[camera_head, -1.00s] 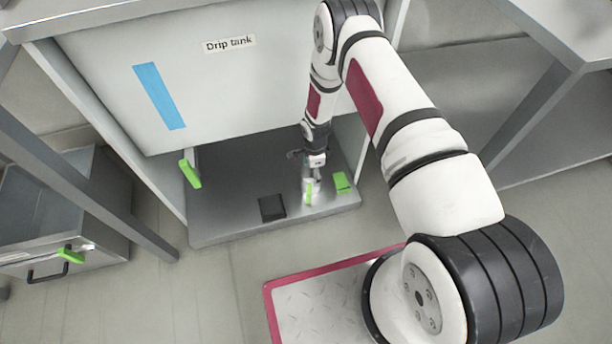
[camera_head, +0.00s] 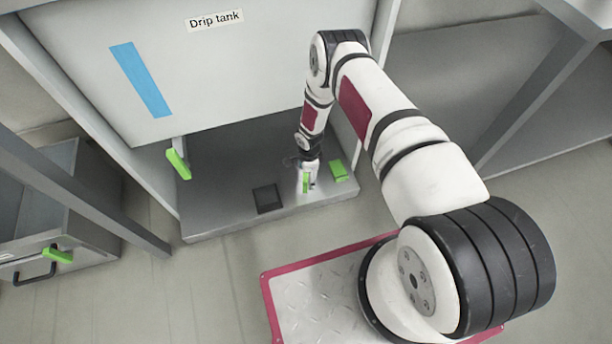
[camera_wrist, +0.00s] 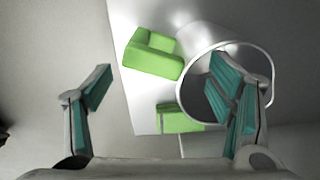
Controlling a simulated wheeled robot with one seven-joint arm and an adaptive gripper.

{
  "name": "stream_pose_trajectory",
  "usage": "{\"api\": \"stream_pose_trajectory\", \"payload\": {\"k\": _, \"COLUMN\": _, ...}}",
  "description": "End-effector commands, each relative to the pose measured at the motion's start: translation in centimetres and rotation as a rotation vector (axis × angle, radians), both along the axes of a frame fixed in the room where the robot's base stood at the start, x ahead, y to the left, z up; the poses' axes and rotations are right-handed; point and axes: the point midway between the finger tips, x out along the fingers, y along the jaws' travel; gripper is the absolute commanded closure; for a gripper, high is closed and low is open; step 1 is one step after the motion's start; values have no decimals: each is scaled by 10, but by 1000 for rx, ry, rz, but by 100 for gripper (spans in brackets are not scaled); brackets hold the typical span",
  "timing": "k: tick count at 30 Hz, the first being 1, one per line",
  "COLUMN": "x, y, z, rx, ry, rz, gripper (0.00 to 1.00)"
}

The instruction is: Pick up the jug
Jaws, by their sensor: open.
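My gripper (camera_wrist: 163,106) is open and empty. Its right finger overlaps the jug's mouth in the picture; its left finger is well clear. Whether a finger touches the jug cannot be told. In the head view my gripper (camera_head: 309,168) partly hides the jug.
A dark square (camera_head: 268,198) lies left of the jug. The drip tank panel (camera_head: 230,70) is behind and above. A green tab (camera_head: 178,163) hangs at left.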

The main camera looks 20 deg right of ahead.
Motion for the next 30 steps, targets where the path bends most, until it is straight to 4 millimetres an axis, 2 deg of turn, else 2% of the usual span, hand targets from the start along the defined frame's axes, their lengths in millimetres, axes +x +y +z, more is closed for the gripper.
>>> {"api": "stream_pose_trajectory", "payload": {"k": 1, "x": 0, "y": 0, "z": -11, "rx": 1, "ry": 0, "rz": 0, "gripper": 25}}
{"api": "stream_pose_trajectory", "payload": {"k": 4, "x": 0, "y": -1, "z": -22, "rx": 0, "ry": -1, "rz": -2, "gripper": 25}}
{"api": "stream_pose_trajectory", "payload": {"k": 14, "x": 1, "y": -1, "z": -25, "rx": 0, "ry": -2, "rz": -2, "gripper": 25}}
{"api": "stream_pose_trajectory", "payload": {"k": 24, "x": 1, "y": -1, "z": -25, "rx": 0, "ry": -2, "rz": -1, "gripper": 100}}
{"api": "stream_pose_trajectory", "payload": {"k": 30, "x": 0, "y": -1, "z": -26, "rx": 0, "ry": 1, "rz": -1, "gripper": 100}}
